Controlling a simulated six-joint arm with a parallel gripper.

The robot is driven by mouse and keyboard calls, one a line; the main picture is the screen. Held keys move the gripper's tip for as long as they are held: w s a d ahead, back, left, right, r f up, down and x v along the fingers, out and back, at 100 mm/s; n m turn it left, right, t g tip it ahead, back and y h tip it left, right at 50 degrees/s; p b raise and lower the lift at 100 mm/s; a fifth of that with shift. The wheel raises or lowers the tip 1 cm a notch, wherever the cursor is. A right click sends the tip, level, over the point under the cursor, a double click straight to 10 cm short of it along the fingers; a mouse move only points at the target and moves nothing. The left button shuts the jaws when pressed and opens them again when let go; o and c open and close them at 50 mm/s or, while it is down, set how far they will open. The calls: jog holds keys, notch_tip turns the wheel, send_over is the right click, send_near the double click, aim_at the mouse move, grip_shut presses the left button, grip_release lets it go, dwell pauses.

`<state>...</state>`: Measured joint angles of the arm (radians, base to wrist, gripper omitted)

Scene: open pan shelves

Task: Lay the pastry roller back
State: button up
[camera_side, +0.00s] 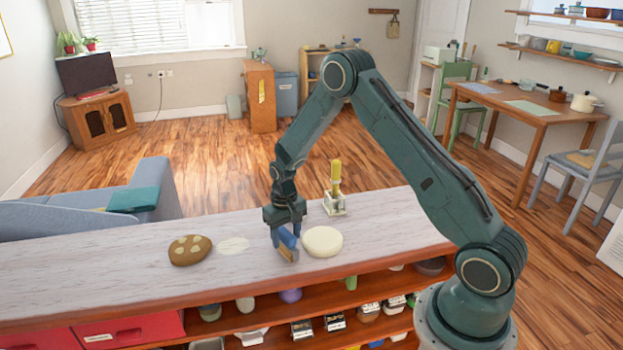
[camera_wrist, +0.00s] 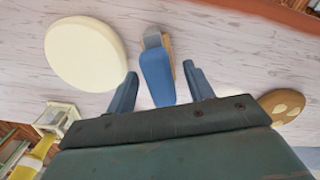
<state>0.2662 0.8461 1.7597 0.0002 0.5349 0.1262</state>
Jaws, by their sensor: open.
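A blue-handled tool (camera_wrist: 158,80) with a grey end and a tan strip beside it is on the pale counter (camera_side: 120,262); it also shows in the side view (camera_side: 288,240). I take it for the pastry roller, but its working end is not clear. My gripper (camera_wrist: 160,69) is open, with one finger on each side of the blue handle and gaps between. In the side view my gripper (camera_side: 285,228) is low over the counter and partly hides the tool. A white stand (camera_side: 335,206) with a yellow-handled thing (camera_side: 336,174) stands behind, to the right.
A thick cream disc (camera_side: 322,242) lies just right of the tool. A brown disc with pale spots (camera_side: 189,250) and a flat whitish patch (camera_side: 233,246) lie to the left. Open shelves (camera_side: 265,325) with several items are below the counter. The counter's far left is clear.

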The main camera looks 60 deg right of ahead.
jog(key=shift+r, duration=0.2)
jog(key=shift+r, duration=0.35)
jog(key=shift+r, duration=0.35)
jog(key=shift+r, duration=0.35)
jog(key=shift+r, duration=0.35)
jog(key=shift+r, duration=0.35)
jog(key=shift+r, duration=0.35)
jog(key=shift+r, duration=0.35)
jog(key=shift+r, duration=0.35)
